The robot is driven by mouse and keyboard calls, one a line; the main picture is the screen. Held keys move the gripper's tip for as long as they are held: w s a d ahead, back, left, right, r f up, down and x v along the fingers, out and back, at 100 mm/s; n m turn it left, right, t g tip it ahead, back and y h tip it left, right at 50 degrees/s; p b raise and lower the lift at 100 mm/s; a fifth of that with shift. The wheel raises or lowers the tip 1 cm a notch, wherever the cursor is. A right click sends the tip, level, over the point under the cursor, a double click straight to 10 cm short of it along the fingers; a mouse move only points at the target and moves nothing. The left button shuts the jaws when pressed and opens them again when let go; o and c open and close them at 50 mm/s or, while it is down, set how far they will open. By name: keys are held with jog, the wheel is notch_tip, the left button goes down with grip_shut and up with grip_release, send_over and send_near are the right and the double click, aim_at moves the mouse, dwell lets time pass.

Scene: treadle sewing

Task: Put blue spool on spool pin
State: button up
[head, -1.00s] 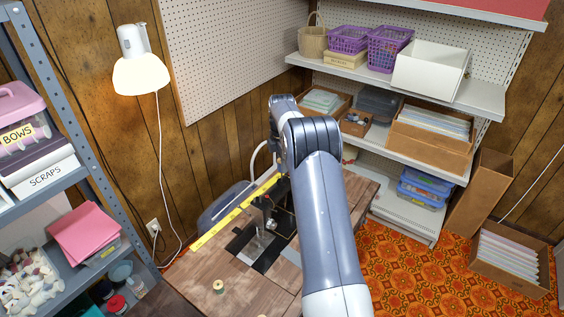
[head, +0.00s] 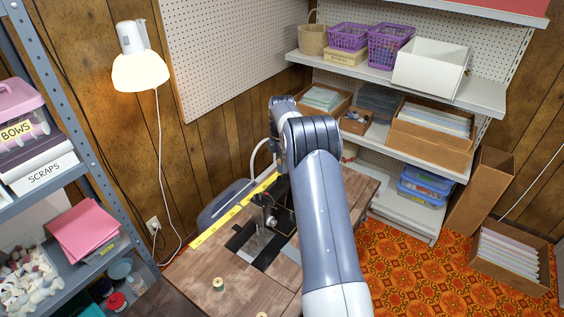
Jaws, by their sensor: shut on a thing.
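The dark sewing machine (head: 268,222) stands on the wooden table (head: 200,270), partly covered by my arm. Its spool pin cannot be made out. No blue spool shows. My arm rises from the bottom of the head view and bends over near the machine. My gripper is hidden behind my own arm links, so its jaws and anything in them do not show. A small spool with pale thread (head: 218,285) stands upright on the table's near left part. Another spool (head: 262,315) is cut off by the bottom edge.
A yellow measuring tape (head: 225,218) lies along the table's back. A lamp (head: 140,70) hangs on the wood wall. A metal shelf (head: 85,160) is at left. Shelves with baskets and boxes (head: 430,130) stand at the back right. Patterned floor is open at right.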

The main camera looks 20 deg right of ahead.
jog(key=shift+f+b, duration=0.7)
jog(key=shift+f, duration=0.75)
jog(key=shift+f, duration=0.2)
jog(key=o, duration=1)
jog(key=shift+r, duration=0.15)
notch_tip(320, 180, up, 11)
jog(key=b, duration=0.2)
jog(key=shift+f, duration=0.2)
